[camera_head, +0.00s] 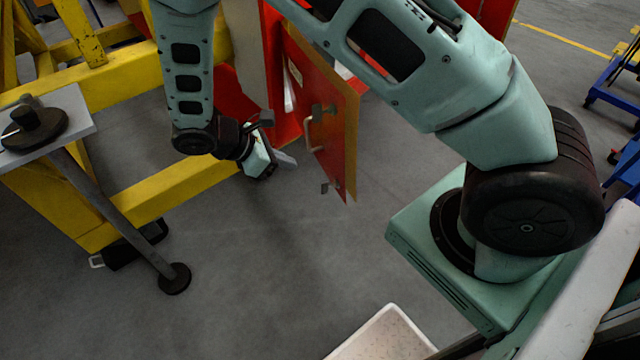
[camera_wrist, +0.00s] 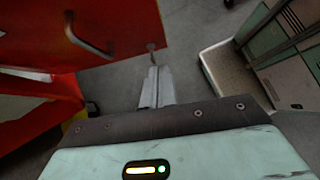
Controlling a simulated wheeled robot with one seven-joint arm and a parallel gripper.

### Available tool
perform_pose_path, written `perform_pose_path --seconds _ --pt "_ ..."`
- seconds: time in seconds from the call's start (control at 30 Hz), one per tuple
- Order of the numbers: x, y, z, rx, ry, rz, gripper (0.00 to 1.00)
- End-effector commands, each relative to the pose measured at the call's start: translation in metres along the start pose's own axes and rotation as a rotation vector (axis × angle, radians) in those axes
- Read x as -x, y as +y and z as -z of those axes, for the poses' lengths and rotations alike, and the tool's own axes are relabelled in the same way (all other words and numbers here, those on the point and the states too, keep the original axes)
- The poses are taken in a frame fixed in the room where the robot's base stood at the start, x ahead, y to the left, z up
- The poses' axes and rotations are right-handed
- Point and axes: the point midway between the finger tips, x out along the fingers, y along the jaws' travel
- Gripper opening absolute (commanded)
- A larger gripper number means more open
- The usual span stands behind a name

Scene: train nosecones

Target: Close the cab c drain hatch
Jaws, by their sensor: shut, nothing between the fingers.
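The drain hatch is a red door panel (camera_head: 328,117) with an orange edge and a grey bar handle, standing open from the red nosecone (camera_head: 285,120) in the head view. The label that would name the cab is not readable. In the wrist view the red door panel (camera_wrist: 100,25) fills the upper left, with its handle (camera_wrist: 86,38) and a small latch piece at its lower edge. My gripper (camera_head: 287,160) is shut and empty, low and just left of the door's lower part. In the wrist view its closed fingers (camera_wrist: 156,85) point toward the door's lower edge; contact cannot be told.
A yellow steel frame (camera_head: 160,192) stands left of and under the nosecone. A grey plate (camera_head: 75,112) with a black knob and a slanted leg is at the far left. A blue cart (camera_head: 615,85) stands at right. Grey floor (camera_head: 270,270) is clear in front.

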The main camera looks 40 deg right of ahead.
Motion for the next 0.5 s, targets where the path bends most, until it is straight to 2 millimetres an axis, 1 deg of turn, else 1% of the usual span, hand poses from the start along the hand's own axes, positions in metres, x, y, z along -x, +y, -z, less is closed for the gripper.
perform_pose_path --seconds 0.1,0.27,0.37,0.5 --pt "-0.009 0.008 0.001 0.023 -0.038 -0.014 0.00" --pt "-0.022 0.009 0.000 0.026 -0.045 -0.015 0.00" --pt "-0.038 0.008 -0.002 0.026 -0.045 -0.012 0.00" --pt "-0.067 0.009 -0.003 0.027 -0.045 -0.012 0.00"
